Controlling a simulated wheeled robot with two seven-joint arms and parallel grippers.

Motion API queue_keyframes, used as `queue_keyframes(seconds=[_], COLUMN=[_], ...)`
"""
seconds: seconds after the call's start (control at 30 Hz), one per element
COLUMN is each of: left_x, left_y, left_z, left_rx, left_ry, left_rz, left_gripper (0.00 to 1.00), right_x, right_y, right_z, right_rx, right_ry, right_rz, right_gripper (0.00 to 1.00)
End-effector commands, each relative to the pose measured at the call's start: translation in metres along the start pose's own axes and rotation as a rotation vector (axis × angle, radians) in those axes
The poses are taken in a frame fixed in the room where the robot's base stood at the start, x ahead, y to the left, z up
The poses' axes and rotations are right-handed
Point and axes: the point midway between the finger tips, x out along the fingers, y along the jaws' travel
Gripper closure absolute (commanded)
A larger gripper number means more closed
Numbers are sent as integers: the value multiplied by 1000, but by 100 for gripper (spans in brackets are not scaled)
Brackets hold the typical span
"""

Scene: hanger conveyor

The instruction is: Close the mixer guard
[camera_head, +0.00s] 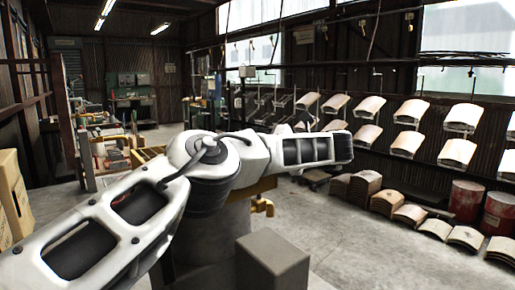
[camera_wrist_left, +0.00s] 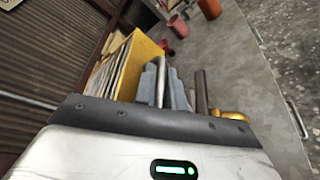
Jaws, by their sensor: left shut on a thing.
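My left gripper (camera_wrist_left: 166,88) shows in the wrist view, with its grey fingers shut on a thin brownish bar (camera_wrist_left: 160,80). I cannot tell whether this bar belongs to the mixer guard. A yellow frame (camera_wrist_left: 138,58) with pale slats stands just left of the fingers, and a dark rod (camera_wrist_left: 200,90) and a brass-yellow fitting (camera_wrist_left: 233,115) are to their right. In the head view my left arm crosses in front of a grey drum-like body (camera_head: 215,218), probably the mixer, with a yellow fitting (camera_head: 262,206). My arm hides most of it and the gripper's fingers. The right gripper is out of view.
A grey box (camera_head: 272,262) stands in front of the drum. Curved panels (camera_head: 408,143) hang in rows at the right, above stacked panels (camera_head: 365,188) and red drums (camera_head: 466,200). A cardboard box (camera_head: 14,195) is at the left. Concrete floor at the lower right is clear.

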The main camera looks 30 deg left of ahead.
Motion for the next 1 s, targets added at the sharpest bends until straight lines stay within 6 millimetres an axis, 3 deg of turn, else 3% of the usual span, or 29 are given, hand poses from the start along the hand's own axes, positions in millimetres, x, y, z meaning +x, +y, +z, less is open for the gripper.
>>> queue_keyframes(seconds=[0.33,0.37,0.8,1.0], left_x=[1,1,-1,-19], left_y=[-7,-7,-4,0], left_z=[-4,-4,-3,-3], left_rx=[17,17,8,5], left_ry=[6,6,4,11], left_rz=[-8,-8,-4,2], left_gripper=[100,80,80,80], right_x=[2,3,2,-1], right_y=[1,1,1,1], right_z=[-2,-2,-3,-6], right_rx=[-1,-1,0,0], right_ry=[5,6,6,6], right_rz=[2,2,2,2], right_gripper=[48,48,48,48])
